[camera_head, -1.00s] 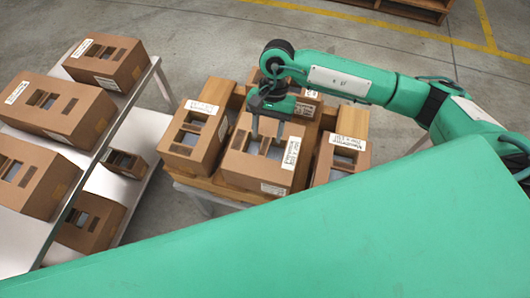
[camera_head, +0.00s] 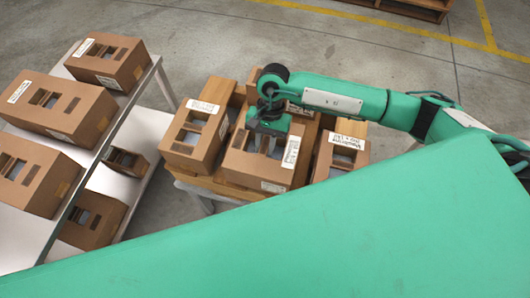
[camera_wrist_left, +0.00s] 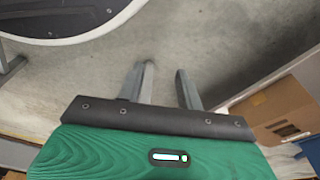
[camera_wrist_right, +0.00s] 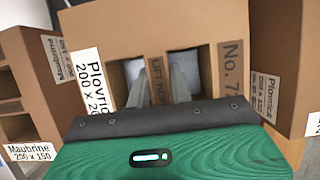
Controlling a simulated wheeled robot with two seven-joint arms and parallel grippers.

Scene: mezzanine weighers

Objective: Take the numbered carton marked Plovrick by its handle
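The carton marked Plovrick (camera_head: 245,178) stands in the middle of the low table's group. The right wrist view shows it (camera_wrist_right: 190,25) with a Plovrick label at left and "No. 7", partly cut off, at right. Its handle is a strip marked LIFT HERE (camera_wrist_right: 157,76) between two openings. My right gripper (camera_head: 263,138) is down over this carton. Its fingers (camera_wrist_right: 158,82) reach into the openings, one on each side of the strip, and look apart from it. My left gripper (camera_wrist_left: 163,78) is open and empty above bare floor, outside the head view.
A carton marked Maubrine (camera_wrist_right: 20,105) stands at left and another marked Plovrick (camera_wrist_right: 270,65) at right, close beside the middle one. More cartons (camera_head: 65,108) stand on a two-level shelf (camera_head: 152,72) at left. My green body covers the head view's foreground.

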